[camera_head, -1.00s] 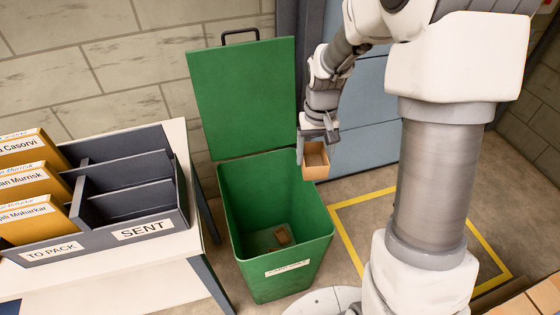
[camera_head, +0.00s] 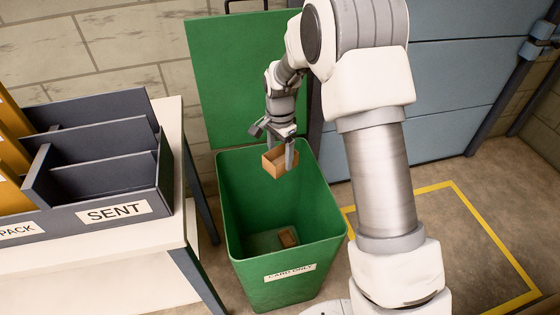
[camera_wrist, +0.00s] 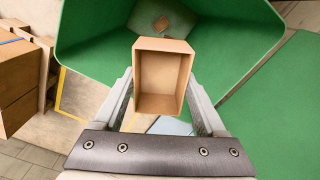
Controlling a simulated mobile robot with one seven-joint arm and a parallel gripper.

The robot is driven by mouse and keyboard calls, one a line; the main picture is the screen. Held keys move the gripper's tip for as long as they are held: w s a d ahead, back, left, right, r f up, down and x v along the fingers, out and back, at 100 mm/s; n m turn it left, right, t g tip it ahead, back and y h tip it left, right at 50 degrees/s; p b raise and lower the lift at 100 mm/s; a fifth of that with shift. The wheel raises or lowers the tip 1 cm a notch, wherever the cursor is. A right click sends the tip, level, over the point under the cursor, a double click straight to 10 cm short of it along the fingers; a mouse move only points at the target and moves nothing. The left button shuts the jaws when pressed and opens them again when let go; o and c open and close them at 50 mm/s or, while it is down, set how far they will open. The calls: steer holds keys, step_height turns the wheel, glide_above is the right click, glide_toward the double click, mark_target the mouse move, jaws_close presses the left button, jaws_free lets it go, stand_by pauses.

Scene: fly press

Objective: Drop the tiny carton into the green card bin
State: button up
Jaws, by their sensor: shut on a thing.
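The tiny carton (camera_head: 274,163) is a small open-topped brown box. My gripper (camera_head: 279,158) is shut on it and holds it over the mouth of the green card bin (camera_head: 262,268), near the back rim. The bin's lid stands open behind it, and its front label reads "CARD ONLY". In the wrist view the carton (camera_wrist: 162,77) sits between my two fingers (camera_wrist: 163,95), its open side facing the camera. The bin's green wall (camera_wrist: 95,25) lies beyond it. Another small brown box (camera_head: 288,237) lies on the bin's floor.
A white table (camera_head: 110,250) stands left of the bin, carrying a dark rack (camera_head: 100,170) labelled "SENT". Yellow tape (camera_head: 490,230) marks the floor at right. In the wrist view, stacked brown boxes (camera_wrist: 18,80) show at left.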

step_height(320, 180, down, 6)
steer(key=b, duration=0.4)
steer(key=o, duration=1.3)
steer(key=shift+c, duration=0.2)
step_height(320, 180, up, 17)
steer(key=p, duration=0.4)
steer(key=shift+r, duration=0.2)
